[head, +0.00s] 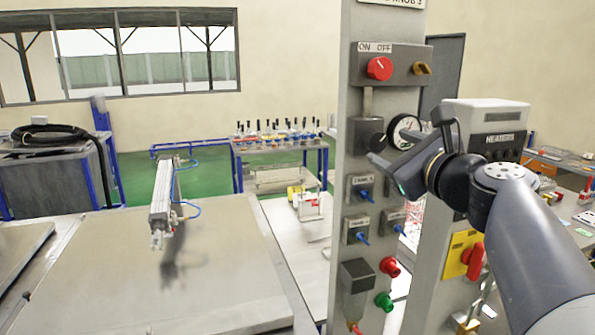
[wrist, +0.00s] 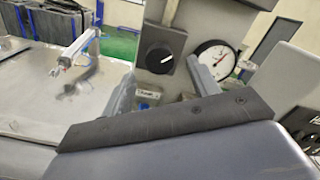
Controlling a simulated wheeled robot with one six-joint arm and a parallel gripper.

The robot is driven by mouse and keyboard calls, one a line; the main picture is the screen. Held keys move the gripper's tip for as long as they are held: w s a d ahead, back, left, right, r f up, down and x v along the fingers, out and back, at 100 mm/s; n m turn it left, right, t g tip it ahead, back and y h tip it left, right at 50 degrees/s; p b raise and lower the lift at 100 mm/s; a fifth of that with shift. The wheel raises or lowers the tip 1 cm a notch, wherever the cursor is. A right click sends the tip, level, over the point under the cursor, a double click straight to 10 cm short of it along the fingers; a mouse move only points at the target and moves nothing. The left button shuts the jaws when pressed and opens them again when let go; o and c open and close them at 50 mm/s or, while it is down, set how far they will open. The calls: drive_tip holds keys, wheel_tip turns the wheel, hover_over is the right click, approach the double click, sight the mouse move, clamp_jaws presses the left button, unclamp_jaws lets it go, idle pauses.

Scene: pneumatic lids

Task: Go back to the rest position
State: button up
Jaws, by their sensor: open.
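My gripper (head: 392,168) is in front of the grey control column (head: 350,100), just below and beside the round pressure gauge (head: 404,131). In the wrist view my gripper's two fingers (wrist: 162,84) stand apart with nothing between them. Beyond them are a black knob (wrist: 158,57) with a white mark and the gauge (wrist: 215,58). The arm reaches in from the lower right of the head view. I cannot tell how far the fingers are from the panel.
The column carries a red ON/OFF knob (head: 379,68), blue valve levers (head: 364,194), a red button (head: 390,266) and a green button (head: 384,301). A large metal lid (head: 100,270) with a pneumatic cylinder (head: 161,195) is at left. A grey heaters box (head: 490,115) stands at right.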

sight(379, 142)
drive_tip(key=b+v, duration=0.1)
drive_tip(key=v, duration=0.5)
drive_tip(key=p+x, duration=0.2)
drive_tip(key=x, duration=0.9)
drive_tip(key=shift+a+p, duration=0.1)
drive_tip(key=shift+p, duration=0.3)
drive_tip(key=shift+f+n+b, duration=0.25)
drive_tip(key=shift+n+b, duration=0.25)
drive_tip(key=shift+b, duration=0.05)
drive_tip(key=shift+s+r+n+b, duration=0.15)
drive_tip(key=shift+n+b, duration=0.35)
drive_tip(key=shift+n, duration=0.6)
drive_tip(key=shift+n+b, duration=0.4)
drive_tip(key=shift+n, duration=0.6)
drive_tip(key=n+b, duration=0.1)
drive_tip(key=n, duration=0.4)
drive_tip(key=shift+n+b, duration=0.35)
drive_tip(key=shift+n, duration=0.05)
drive_tip(key=n, duration=0.6)
drive_tip(key=shift+b, duration=0.35)
drive_tip(key=n, duration=0.5)
drive_tip(key=shift+p, duration=0.3)
